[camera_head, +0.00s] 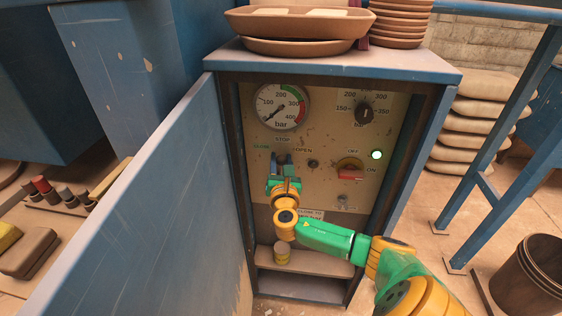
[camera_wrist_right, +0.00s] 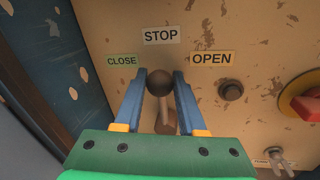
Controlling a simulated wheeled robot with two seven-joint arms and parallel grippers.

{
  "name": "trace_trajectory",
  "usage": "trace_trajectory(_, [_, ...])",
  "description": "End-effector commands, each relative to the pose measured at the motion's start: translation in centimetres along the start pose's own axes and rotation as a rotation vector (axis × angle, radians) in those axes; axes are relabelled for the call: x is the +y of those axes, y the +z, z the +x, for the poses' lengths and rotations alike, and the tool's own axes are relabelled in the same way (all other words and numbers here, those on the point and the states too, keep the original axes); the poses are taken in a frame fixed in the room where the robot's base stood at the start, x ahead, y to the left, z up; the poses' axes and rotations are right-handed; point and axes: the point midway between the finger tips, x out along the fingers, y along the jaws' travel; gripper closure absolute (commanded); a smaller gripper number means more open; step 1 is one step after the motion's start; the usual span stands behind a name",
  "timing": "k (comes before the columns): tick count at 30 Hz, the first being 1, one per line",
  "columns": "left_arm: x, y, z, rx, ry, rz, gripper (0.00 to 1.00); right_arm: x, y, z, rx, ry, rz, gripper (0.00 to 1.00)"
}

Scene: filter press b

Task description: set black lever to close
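The lever, a dark ball knob (camera_wrist_right: 159,81) on a pale shaft, stands roughly upright below the STOP label (camera_wrist_right: 161,36) in the right wrist view. The CLOSE label (camera_wrist_right: 122,61) is to its left and the OPEN label (camera_wrist_right: 212,59) to its right. My right gripper (camera_wrist_right: 160,75) is open, with one blue finger on each side of the knob; I cannot tell if either touches it. In the head view my right gripper (camera_head: 283,160) is at the panel (camera_head: 325,135) and mostly hides the lever. My left gripper is not in view.
A dark round button (camera_wrist_right: 232,91) is right of the lever. The open blue cabinet door (camera_head: 150,220) stands left of my right arm. A pressure gauge (camera_head: 281,107) is above.

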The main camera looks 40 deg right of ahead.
Motion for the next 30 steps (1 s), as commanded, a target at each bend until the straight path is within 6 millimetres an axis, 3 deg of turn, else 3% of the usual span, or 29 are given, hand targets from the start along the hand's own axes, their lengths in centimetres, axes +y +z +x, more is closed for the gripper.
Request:
trace_trajectory(1, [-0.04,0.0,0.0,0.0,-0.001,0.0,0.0,0.0,-0.02,-0.01,0.001,0.0,0.0,0.9])
trace_trajectory(3, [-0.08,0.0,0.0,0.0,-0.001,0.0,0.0,0.0,-0.03,-0.02,0.001,0.0,0.0,1.0])
trace_trajectory(30, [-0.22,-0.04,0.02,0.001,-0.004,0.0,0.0,0.04,-0.14,-0.06,0.003,0.001,0.001,1.0])
